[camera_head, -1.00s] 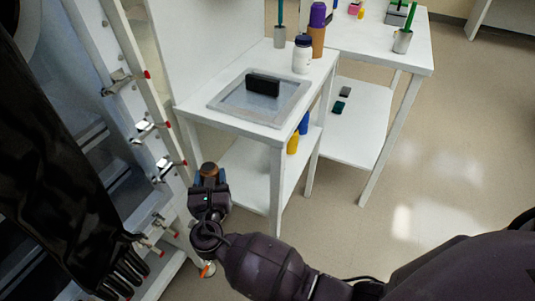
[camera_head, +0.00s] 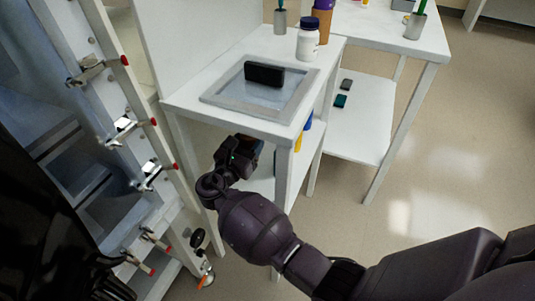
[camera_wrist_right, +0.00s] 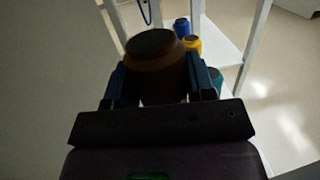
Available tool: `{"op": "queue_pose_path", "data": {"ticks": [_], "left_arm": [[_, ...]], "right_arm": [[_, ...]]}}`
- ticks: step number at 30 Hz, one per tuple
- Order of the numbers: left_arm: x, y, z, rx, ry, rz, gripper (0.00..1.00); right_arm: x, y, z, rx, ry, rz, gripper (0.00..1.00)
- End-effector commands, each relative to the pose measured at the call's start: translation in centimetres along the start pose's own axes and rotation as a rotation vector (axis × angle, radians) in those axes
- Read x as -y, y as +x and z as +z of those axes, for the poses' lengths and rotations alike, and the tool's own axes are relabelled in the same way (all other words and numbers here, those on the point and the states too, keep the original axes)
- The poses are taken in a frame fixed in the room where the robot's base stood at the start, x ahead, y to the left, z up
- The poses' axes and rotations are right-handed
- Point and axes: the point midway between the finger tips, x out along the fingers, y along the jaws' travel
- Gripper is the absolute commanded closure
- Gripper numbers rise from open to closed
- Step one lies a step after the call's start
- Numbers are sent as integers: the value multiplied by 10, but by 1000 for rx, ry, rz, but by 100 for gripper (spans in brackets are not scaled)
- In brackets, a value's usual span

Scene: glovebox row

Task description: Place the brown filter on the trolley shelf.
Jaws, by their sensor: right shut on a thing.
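The brown filter (camera_wrist_right: 155,62) is a squat brown cylinder with a dark top, held between the two fingers of my right gripper (camera_wrist_right: 160,82) in the right wrist view. In the head view my right gripper (camera_head: 250,152) is shut on it beside the trolley, below the top and near the lower shelf; the filter is mostly hidden there. The trolley's white lower shelf (camera_head: 307,162) carries a yellow filter (camera_wrist_right: 192,43) and a blue one (camera_wrist_right: 181,27). A teal one (camera_wrist_right: 216,77) is partly hidden by a finger. My left gripper is out of view.
The trolley top (camera_head: 190,97) bears a grey-framed tray (camera_head: 215,101) with a black block and a white bottle (camera_head: 308,40). A trolley leg (camera_head: 283,190) stands close to my right wrist. The glovebox front with red-tipped clamps (camera_head: 153,122) is on the left.

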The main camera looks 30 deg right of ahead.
Motion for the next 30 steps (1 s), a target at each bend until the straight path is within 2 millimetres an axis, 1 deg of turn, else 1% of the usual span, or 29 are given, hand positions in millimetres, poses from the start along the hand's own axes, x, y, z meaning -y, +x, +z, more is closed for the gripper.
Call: {"op": "queue_pose_path", "data": {"ticks": [1,3,6,9,14,18,22,30], "left_arm": [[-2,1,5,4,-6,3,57],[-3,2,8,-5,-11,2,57],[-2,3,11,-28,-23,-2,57],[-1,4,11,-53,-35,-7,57],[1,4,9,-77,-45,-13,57],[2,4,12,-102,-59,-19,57],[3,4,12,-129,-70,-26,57],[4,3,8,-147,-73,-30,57]], "right_arm": [[2,-2,-14,-5,-11,-2,79],[2,-4,-30,-8,-15,-1,79],[3,-7,-49,-10,-18,-1,79],[3,-8,-60,-8,-15,-1,79],[2,-8,-67,-4,-9,-1,79],[3,-10,-87,-5,-13,-1,79],[3,-11,-100,-5,-11,-1,79],[2,-10,-98,-1,-4,-2,79]]}}
